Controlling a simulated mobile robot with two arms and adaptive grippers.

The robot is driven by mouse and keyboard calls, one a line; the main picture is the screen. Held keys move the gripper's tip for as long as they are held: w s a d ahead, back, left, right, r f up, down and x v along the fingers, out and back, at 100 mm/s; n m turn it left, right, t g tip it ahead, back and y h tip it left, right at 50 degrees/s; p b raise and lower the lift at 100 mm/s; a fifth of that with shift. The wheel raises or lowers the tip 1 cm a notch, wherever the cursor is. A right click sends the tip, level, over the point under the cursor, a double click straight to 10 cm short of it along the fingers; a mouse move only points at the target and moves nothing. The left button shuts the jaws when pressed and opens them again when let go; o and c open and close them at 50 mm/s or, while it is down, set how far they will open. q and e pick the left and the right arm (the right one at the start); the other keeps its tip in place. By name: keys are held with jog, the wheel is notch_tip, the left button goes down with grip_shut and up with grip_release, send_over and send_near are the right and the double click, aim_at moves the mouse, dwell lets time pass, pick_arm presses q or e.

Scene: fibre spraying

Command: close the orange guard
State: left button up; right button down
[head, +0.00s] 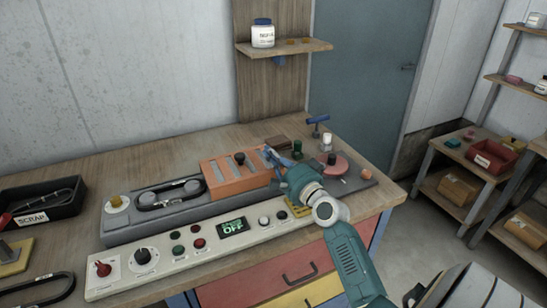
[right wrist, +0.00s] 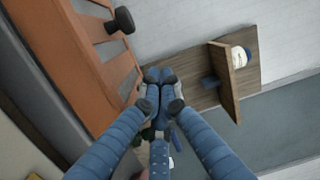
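The orange guard (head: 222,182) is a slotted orange cover with a dark knob (head: 239,158). In the head view it sits over the right-middle part of a long grey machine bed (head: 125,228), and the bed to its left is uncovered. My right gripper (head: 268,153) is at the guard's right end, beside it; contact cannot be told. In the right wrist view the guard (right wrist: 75,65) fills the upper left with its black knob (right wrist: 121,19). The blue fingertips (right wrist: 160,76) are together with nothing seen between them, apart from the knob. My left gripper is not in view.
A control panel (head: 210,249) with knobs, buttons and a green "OFF" display runs along the bench front. A scrap bin (head: 60,204) stands left. A red disc (head: 335,165) is right of my gripper.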

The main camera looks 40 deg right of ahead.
aim_at(253, 163)
jog(key=w, duration=0.5)
jog(key=shift+w+r+p, duration=0.1)
jog(key=shift+w+p, duration=0.1)
jog(key=shift+p, duration=0.2)
jog(key=a, duration=0.1)
jog(key=s+a+p, duration=0.1)
jog(key=a, duration=0.1)
jog(key=shift+f, duration=0.2)
jog(key=shift+s+a, duration=0.15)
jog(key=shift+a, duration=0.05)
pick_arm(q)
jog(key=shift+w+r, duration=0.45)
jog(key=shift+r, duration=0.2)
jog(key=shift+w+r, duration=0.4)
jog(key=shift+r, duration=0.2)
pick_arm(e)
jog(key=shift+f, duration=0.2)
